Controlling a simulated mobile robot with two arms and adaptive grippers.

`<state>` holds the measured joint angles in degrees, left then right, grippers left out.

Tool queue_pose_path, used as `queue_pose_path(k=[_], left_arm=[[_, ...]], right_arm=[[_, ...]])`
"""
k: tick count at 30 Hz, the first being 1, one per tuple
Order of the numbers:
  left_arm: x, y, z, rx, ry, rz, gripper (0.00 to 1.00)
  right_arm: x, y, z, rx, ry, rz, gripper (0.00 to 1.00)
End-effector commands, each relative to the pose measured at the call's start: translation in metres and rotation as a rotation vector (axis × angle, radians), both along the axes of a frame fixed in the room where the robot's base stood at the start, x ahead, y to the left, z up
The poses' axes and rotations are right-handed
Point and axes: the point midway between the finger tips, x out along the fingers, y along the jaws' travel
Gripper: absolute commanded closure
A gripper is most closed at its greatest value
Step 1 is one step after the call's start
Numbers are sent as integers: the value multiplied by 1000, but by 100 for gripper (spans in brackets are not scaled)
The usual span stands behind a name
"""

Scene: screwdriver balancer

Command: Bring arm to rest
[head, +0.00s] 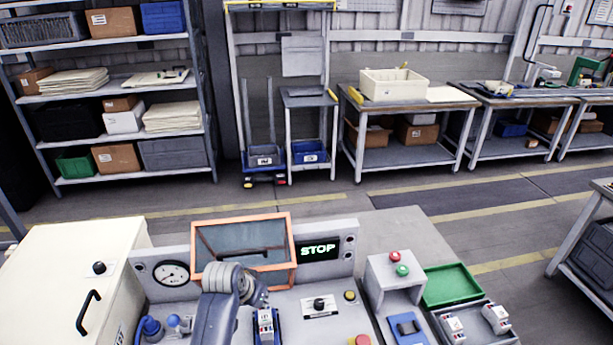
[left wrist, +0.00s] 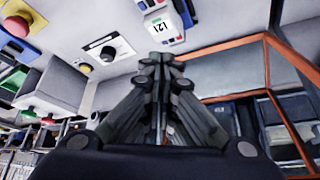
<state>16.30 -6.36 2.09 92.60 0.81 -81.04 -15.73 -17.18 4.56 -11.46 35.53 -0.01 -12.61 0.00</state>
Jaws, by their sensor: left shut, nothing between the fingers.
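My left arm (head: 220,312) rises from the bottom of the head view, in front of the console, and hides part of it. My left gripper (left wrist: 160,64) is shut and empty in the left wrist view, its fingers meeting in the middle. In the head view the gripper (head: 258,295) is small and partly hidden by the wrist. A white and blue module (head: 265,325) stands on the console near the gripper; it also shows in the left wrist view (left wrist: 165,22), apart from the fingertips. My right gripper is not in view.
The console has an orange-framed screen (head: 243,250), a STOP display (head: 318,250), a gauge (head: 171,273) and a button box (head: 395,275). A green tray (head: 452,284) and a tray of modules lie right. A cream cabinet (head: 60,275) stands left. Shelves and benches are behind open floor.

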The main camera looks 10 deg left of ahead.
Motion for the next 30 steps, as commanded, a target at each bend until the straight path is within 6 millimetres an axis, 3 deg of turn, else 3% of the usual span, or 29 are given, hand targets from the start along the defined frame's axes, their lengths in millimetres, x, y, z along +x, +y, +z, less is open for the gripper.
queue_pose_path(k=[5, 12, 18, 24, 30], left_arm=[[-30, 11, -12, 17, 21, 19, 100], [-133, 32, -30, 61, 78, 64, 100], [-214, 38, -25, 79, 120, 80, 100], [-264, 36, -14, 79, 148, 82, 100], [-303, 34, -1, 75, 173, 79, 100]], right_arm=[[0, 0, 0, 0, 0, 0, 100], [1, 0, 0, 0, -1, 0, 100], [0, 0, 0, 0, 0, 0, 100], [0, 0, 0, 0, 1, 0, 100], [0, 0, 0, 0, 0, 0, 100]])
